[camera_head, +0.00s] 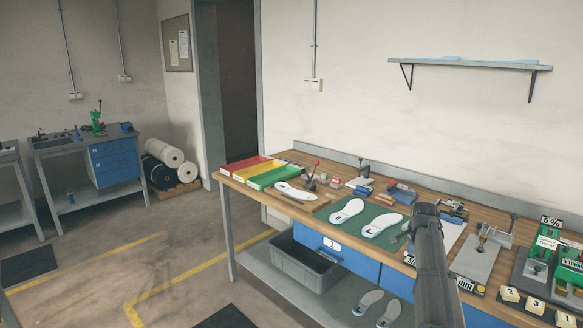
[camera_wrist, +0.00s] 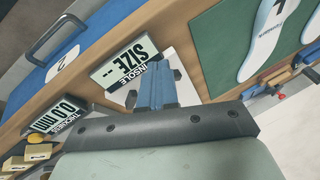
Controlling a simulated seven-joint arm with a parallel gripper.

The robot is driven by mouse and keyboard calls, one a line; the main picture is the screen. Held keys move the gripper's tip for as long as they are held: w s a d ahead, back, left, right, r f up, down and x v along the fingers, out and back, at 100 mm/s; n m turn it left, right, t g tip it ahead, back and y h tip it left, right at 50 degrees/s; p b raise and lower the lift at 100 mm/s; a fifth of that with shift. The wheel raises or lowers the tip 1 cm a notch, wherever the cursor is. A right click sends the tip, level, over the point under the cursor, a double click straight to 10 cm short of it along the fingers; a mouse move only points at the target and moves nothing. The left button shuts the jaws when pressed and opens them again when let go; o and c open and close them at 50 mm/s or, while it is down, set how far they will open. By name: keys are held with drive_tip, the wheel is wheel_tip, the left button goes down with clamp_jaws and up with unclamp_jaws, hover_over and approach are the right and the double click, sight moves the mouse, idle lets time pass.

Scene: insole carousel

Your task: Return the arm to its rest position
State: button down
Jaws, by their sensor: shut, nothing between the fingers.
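My arm (camera_head: 430,265) reaches up from the bottom of the head view over the front right part of the workbench. Its dark link hides part of the bench there. In the wrist view my gripper (camera_wrist: 154,65) shows as two blue fingers side by side, shut with nothing between them. It is above the bench's front edge, near the INSOLE SIZE display (camera_wrist: 128,68). A white plate (camera_wrist: 188,70) lies behind the fingers. Two white insoles (camera_head: 347,211) lie on the green mat (camera_head: 325,214), left of my arm.
Red, yellow and green trays (camera_head: 245,163) stand at the bench's left end. Fixtures, a metal press plate (camera_head: 475,258) and green machines (camera_head: 545,245) crowd the right. A grey bin (camera_head: 300,265) sits below. A shelf (camera_head: 470,65) hangs on the wall. Open floor lies left.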

drive_tip(key=w+a+f+n, duration=0.1)
drive_tip(key=a+f, duration=0.2)
drive_tip(key=a, duration=0.3)
drive_tip(key=a+f+n+g, duration=0.1)
drive_tip(key=a+f+n, duration=0.15)
drive_tip(key=a, duration=0.45)
drive_tip(key=w+a+f+n, duration=0.1)
drive_tip(key=a+f, duration=0.3)
drive_tip(key=a, duration=0.2)
drive_tip(key=s+a+f+n+g, duration=0.1)
drive_tip(key=s+a+f, duration=0.1)
drive_tip(key=s+f, duration=0.5)
drive_tip(key=s+a+f+n+g, duration=0.2)
drive_tip(key=s+f+n+g, duration=0.25)
drive_tip(key=s+f, duration=1.85)
drive_tip(key=s+f+n+g, duration=0.1)
drive_tip(key=s+f, duration=0.2)
drive_tip(key=s, duration=0.7)
drive_tip(key=s+a+f+n+g+y, duration=0.1)
drive_tip(key=s+f+g, duration=0.1)
drive_tip(key=s, duration=0.9)
drive_tip(key=s+a+f+g, duration=0.1)
drive_tip(key=s+f, duration=0.3)
drive_tip(key=s, duration=0.6)
drive_tip(key=shift+s+a+f+n+g+y, duration=0.15)
drive_tip(key=shift+s+f+n+g+y, duration=0.2)
drive_tip(key=shift+g, duration=0.2)
drive_tip(key=shift+w, duration=0.15)
